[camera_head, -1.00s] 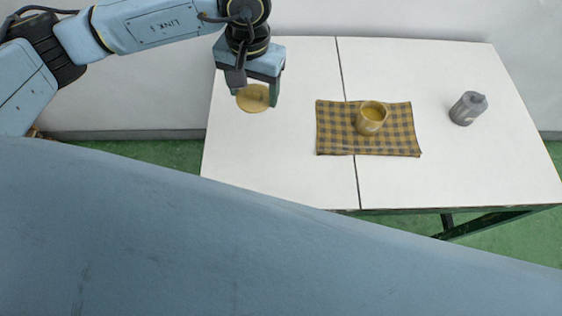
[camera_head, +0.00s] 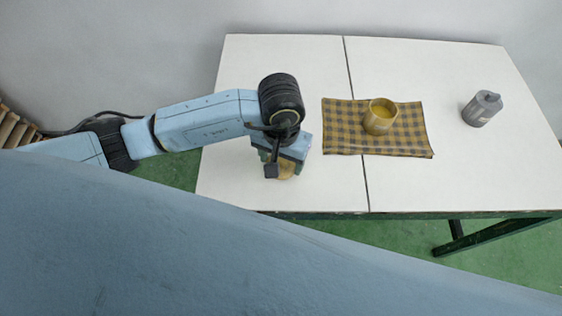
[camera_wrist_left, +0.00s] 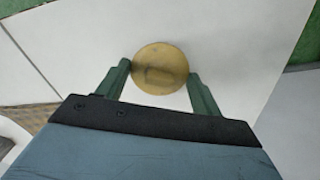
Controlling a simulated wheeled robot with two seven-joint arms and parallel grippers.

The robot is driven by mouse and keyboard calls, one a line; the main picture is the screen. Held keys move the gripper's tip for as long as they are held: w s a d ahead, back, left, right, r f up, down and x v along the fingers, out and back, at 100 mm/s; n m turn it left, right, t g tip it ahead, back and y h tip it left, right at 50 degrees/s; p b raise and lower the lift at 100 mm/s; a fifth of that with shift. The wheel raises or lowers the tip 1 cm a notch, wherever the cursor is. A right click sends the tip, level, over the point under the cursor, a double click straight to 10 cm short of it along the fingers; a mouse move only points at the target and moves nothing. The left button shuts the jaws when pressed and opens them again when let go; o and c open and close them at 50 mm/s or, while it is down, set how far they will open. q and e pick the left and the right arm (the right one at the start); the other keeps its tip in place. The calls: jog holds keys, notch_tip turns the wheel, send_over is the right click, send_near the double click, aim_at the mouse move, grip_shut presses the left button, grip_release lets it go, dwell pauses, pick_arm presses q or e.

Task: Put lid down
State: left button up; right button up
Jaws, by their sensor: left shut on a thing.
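The lid is a round, flat, yellow-brown disc with a raised grip on top. It shows whole in the left wrist view, the lid (camera_wrist_left: 160,66) lying between and just beyond my fingertips. In the head view the lid (camera_head: 286,171) is mostly hidden under my left gripper (camera_head: 284,168), over the left part of the table near its front edge. The left gripper is shut on the lid. I cannot tell whether the lid touches the table. A yellow-brown cup (camera_head: 380,117) stands upright on a checked cloth. My right gripper is not in view.
The white table (camera_head: 300,60) has a seam across it. The checked cloth (camera_head: 345,140) lies flat, right of my left gripper. A grey canister (camera_head: 482,109) stands at the right. The table's back left and front right are clear.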

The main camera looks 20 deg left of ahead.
pick_arm(q)
notch_tip(320, 180, down, 2)
jog(key=shift+f, duration=0.1)
jog(key=o, duration=1)
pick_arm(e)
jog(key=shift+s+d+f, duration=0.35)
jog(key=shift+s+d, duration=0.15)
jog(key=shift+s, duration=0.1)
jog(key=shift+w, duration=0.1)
